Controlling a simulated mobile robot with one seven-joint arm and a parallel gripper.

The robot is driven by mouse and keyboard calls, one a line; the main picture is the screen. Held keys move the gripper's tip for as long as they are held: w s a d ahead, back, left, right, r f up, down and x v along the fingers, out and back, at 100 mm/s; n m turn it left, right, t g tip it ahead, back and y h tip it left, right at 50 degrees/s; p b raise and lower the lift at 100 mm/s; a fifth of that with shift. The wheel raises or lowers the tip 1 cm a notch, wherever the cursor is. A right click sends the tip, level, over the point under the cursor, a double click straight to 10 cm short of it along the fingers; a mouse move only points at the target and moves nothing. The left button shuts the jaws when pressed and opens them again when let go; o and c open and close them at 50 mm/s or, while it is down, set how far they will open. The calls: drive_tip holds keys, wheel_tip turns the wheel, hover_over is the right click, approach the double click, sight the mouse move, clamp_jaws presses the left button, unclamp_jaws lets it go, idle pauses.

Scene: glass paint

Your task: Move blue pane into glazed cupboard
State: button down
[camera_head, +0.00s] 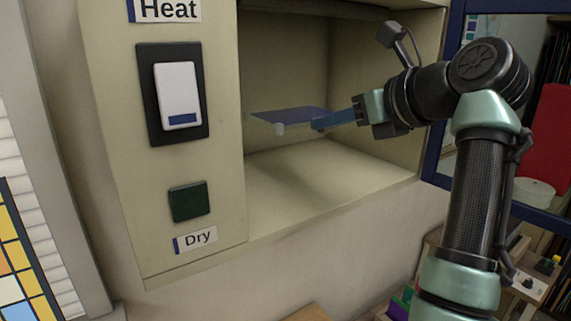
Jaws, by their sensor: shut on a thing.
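The blue pane (292,114) is a thin flat sheet, held nearly level inside the mouth of a cream cupboard (345,181). My gripper (325,121) reaches in from the right and is shut on the pane's right end. The pane is above the cupboard floor and apart from it. The fingertips are partly hidden by the pane's edge.
The cupboard's front panel has a "Heat" label, a white rocker switch (179,95), a dark green button (189,202) and a "Dry" label (195,240). A blue-framed door (436,170) stands open at right. The cupboard floor is clear.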

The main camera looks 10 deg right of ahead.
drive_tip(key=p, duration=0.2)
hover_over(334, 190)
wheel_tip(334, 190, down, 4)
drive_tip(key=shift+s+f, duration=0.15)
drive_tip(key=shift+f, duration=0.05)
drive_tip(key=shift+f+p, duration=0.35)
drive_tip(key=shift+f, duration=0.35)
wheel_tip(334, 190, down, 3)
drive_tip(key=shift+p, duration=0.8)
drive_tip(key=shift+f, duration=0.35)
drive_tip(key=shift+f, duration=0.1)
drive_tip(key=c, duration=0.6)
unclamp_jaws()
